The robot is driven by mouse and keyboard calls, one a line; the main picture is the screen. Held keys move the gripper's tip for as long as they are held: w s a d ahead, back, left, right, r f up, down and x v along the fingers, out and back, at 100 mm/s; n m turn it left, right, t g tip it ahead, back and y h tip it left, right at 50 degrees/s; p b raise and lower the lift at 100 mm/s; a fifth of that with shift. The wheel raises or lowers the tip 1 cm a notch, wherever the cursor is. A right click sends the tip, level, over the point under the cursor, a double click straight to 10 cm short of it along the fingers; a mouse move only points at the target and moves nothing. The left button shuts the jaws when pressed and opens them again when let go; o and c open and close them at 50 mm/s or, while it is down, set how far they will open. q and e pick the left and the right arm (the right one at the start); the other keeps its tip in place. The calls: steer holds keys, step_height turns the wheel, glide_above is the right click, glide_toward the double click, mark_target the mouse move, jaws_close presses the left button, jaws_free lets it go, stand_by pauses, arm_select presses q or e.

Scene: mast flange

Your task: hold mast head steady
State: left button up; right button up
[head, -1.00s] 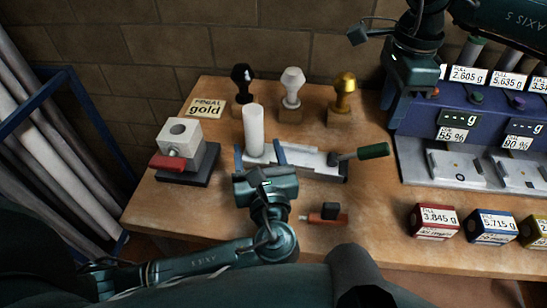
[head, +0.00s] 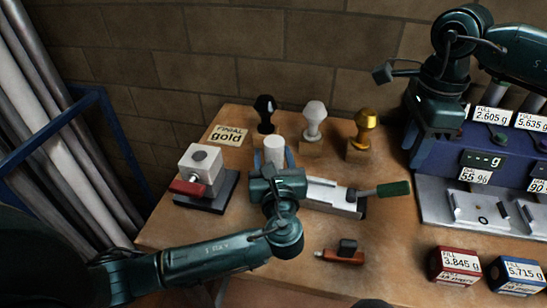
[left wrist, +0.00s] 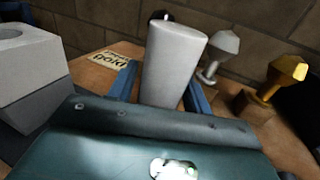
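A smooth white upright cylinder (head: 275,146), which I take for the mast head, stands on the bench at the left end of a metal slide fixture (head: 325,193) with a green handle. My left gripper (head: 274,160) is in front of it with its palm close. In the left wrist view the cylinder (left wrist: 175,60) rises between the two blue fingers of the left gripper (left wrist: 162,88), which look spread, with a narrow gap at the left finger. The cylinder's foot is hidden behind the palm. My right gripper (head: 437,135) hangs down before the blue weighing unit; its fingertips are unclear.
Black (head: 265,108), white (head: 314,115) and gold (head: 365,120) knobs stand on wooden blocks behind, beside a "FINAL gold" card (head: 229,135). A white block with a red handle (head: 201,163) is at left. Red (head: 456,265) and blue (head: 516,275) boxes stand at right front.

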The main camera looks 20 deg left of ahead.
arm_select(q)
jaws_close()
arm_select(e)
steer(key=shift+o, duration=0.8)
steer(key=shift+a, duration=0.1)
